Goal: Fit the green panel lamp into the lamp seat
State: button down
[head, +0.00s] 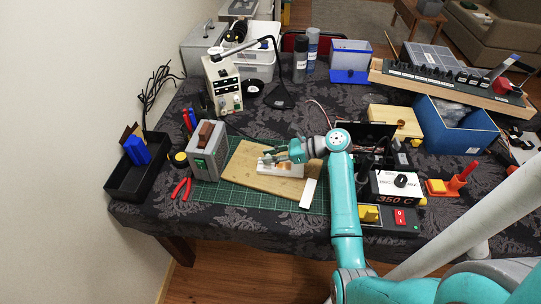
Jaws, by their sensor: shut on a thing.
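My gripper (270,159) reaches in from the right, low over a white plate (293,171) on a wooden board (247,179). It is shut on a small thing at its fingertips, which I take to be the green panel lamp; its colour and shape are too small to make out. A small orange-brown spot shows on the white plate beside the fingers. I cannot tell which part of the plate is the lamp seat, or whether the held thing touches it.
A grey box (208,150) with a brown top stands left of the board, with red pliers (181,189) nearby. A white strip (308,193) lies at the board's right. A control box (396,185) stands further right. The green mat (232,201) is bare in front.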

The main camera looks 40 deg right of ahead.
jog(key=shift+f, duration=0.95)
dwell(0.6)
jog(key=c, duration=0.9)
grip_release()
jog(key=shift+c, duration=0.2)
jog(key=shift+r, duration=0.1)
notch_tip(320, 180, up, 10)
jog(key=shift+f, duration=0.1)
